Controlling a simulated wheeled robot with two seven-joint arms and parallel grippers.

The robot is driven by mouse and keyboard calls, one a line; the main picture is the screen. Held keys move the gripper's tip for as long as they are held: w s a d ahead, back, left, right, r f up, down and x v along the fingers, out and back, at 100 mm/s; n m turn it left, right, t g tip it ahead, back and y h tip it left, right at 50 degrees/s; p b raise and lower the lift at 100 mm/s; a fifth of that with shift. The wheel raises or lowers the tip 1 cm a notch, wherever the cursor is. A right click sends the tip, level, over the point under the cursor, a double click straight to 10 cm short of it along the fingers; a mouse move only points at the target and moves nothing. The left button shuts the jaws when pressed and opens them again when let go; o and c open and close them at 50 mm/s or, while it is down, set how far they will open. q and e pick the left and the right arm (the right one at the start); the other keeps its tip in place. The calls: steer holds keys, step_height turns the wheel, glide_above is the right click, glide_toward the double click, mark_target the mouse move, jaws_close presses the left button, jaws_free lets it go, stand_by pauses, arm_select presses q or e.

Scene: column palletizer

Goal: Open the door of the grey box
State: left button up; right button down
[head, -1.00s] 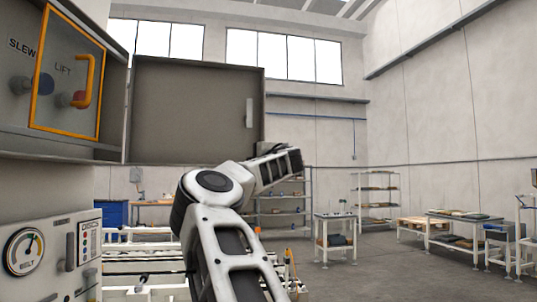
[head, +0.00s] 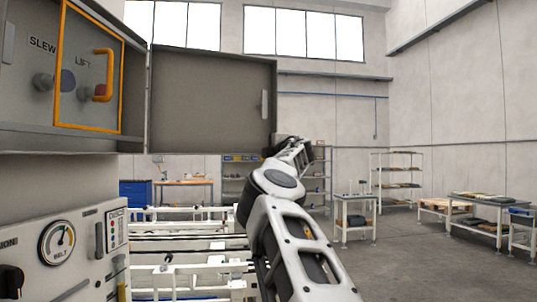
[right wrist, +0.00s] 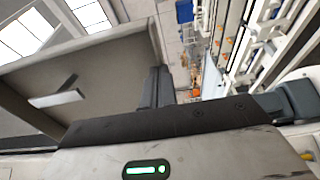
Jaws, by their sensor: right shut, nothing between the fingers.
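The grey box (head: 20,138) is at the upper left of the head view. Its grey door (head: 205,105) stands wide open, swung out to the right, with a light handle (head: 265,104) near its free edge. Inside are knobs marked SLEW and LIFT and an orange-framed panel (head: 58,65) with an orange handle. My right gripper (head: 270,152) is by the door's lower free corner. In the right wrist view its fingers (right wrist: 158,86) are shut and empty beside the door (right wrist: 110,75); contact cannot be told. The handle (right wrist: 55,99) is apart from them. My left gripper is out of view.
Below the box is a control panel with a dial gauge (head: 57,242) and switches. White conveyor-like frames (head: 190,255) lie beyond my right arm. A small table (head: 356,215), shelves (head: 397,180) and a workbench (head: 487,205) stand further back. Floor at right is clear.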

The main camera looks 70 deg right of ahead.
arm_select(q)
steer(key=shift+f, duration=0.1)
